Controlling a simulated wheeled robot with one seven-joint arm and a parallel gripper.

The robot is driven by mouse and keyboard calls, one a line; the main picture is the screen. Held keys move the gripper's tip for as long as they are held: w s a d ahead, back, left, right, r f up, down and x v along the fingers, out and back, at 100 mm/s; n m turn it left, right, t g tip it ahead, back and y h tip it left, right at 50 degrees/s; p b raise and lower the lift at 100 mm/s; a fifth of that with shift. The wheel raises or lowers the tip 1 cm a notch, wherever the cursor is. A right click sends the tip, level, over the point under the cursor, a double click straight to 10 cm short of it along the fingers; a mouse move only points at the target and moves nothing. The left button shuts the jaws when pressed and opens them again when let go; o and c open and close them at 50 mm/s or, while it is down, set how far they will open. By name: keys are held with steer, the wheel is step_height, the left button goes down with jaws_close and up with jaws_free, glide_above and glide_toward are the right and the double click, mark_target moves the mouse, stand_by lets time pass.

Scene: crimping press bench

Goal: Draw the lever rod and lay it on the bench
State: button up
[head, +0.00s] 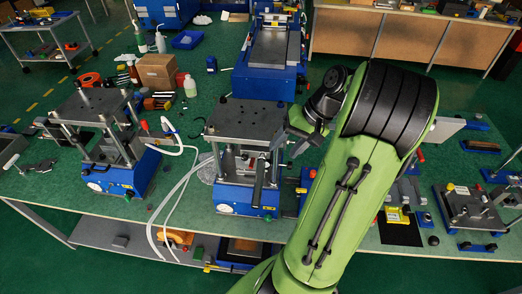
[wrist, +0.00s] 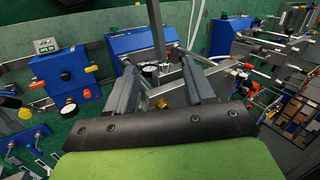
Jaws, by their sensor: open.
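A dark upright bar (head: 259,182), which looks like the lever rod, stands at the front of the middle press (head: 237,198). That press has a blue base and a grey top plate on posts. My gripper (head: 291,137) is at the right side of this press, partly hidden by my arm. In the wrist view my gripper (wrist: 160,65) has its two fingers apart. A grey bar (wrist: 156,32) shows in the gap between them, likely the same rod. I cannot tell whether the fingers touch it.
A similar press (head: 122,178) stands to the left, with pale hoses between the two. A blue machine (head: 268,78) stands behind. A cardboard box (head: 157,70) and bottles are at the back left. Fixtures (head: 470,208) and small parts crowd the right side.

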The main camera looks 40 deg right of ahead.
mark_target(262, 174)
steer(key=b+x, duration=0.2)
steer(key=x, duration=1.1)
steer(key=shift+s+f, duration=0.15)
steer(key=shift+f, duration=0.1)
steer(key=shift+w+a+f, duration=0.1)
steer(key=shift+w+f, duration=0.25)
steer(key=shift+f, duration=0.2)
steer(key=shift+r, duration=0.1)
jaws_close()
steer(key=shift+s+a+b, duration=0.1)
steer(key=shift+s+b, duration=0.05)
steer(key=shift+b, duration=0.15)
